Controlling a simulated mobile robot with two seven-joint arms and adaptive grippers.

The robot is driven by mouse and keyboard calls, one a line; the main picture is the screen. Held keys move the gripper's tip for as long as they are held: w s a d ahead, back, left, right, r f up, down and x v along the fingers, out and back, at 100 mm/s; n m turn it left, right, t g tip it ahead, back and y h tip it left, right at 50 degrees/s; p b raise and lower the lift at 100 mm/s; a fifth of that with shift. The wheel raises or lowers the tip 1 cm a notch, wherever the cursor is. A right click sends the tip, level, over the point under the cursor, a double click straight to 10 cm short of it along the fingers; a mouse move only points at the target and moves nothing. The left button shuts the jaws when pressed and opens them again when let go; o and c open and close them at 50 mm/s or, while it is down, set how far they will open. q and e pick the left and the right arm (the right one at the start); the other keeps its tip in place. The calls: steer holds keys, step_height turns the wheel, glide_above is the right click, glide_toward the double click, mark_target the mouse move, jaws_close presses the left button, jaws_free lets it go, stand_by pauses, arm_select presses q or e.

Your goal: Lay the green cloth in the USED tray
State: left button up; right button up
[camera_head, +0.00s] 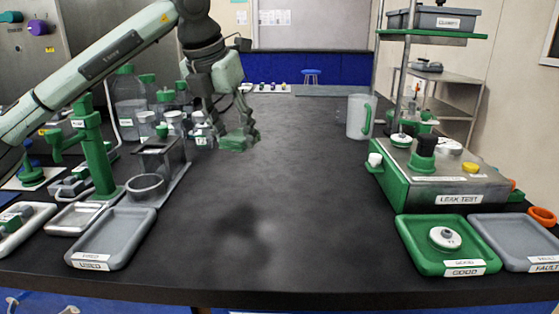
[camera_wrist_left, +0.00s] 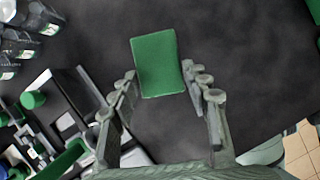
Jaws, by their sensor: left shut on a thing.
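My left gripper (camera_head: 236,128) reaches in over the table's left half, fingers pointing down. It is shut on the green cloth (camera_head: 237,143), a small flat rectangle at its fingertips. In the left wrist view the cloth (camera_wrist_left: 157,63) shows between and beyond the fingertips (camera_wrist_left: 160,88). How high it hangs above the table is hard to tell. The USED tray (camera_head: 118,237) is a shallow grey tray at the front left, empty, with its label on the front rim. The gripper is behind it and to its right. My right gripper is not in view.
Bottles (camera_head: 128,108), a green stand (camera_head: 95,150) and a grey holder with a ring (camera_head: 146,186) crowd the left side, behind the USED tray. A green GOOD tray (camera_head: 415,240), a FAULT tray (camera_head: 500,235) and a leak tester (camera_head: 450,180) stand right. The black table's middle is clear.

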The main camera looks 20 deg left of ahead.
arm_select(q)
steer(key=shift+w+d+f, duration=0.65)
steer(key=shift+w+d, duration=0.15)
steer(key=shift+d, duration=0.05)
steer(key=p, duration=0.1)
glide_above(278, 177)
steer(key=s, duration=0.2)
steer(key=f, duration=0.4)
steer(key=shift+w, duration=0.2)
step_height(278, 177, down, 4)
steer(key=shift+a+r+p, duration=0.1)
steer(key=shift+p, duration=0.3)
steer(key=shift+f, duration=0.2)
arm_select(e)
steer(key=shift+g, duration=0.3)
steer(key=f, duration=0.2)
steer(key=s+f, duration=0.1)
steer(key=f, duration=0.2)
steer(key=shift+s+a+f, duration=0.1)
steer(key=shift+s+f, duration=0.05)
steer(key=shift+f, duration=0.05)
arm_select(q)
steer(key=shift+f, duration=0.1)
steer(key=o, duration=1)
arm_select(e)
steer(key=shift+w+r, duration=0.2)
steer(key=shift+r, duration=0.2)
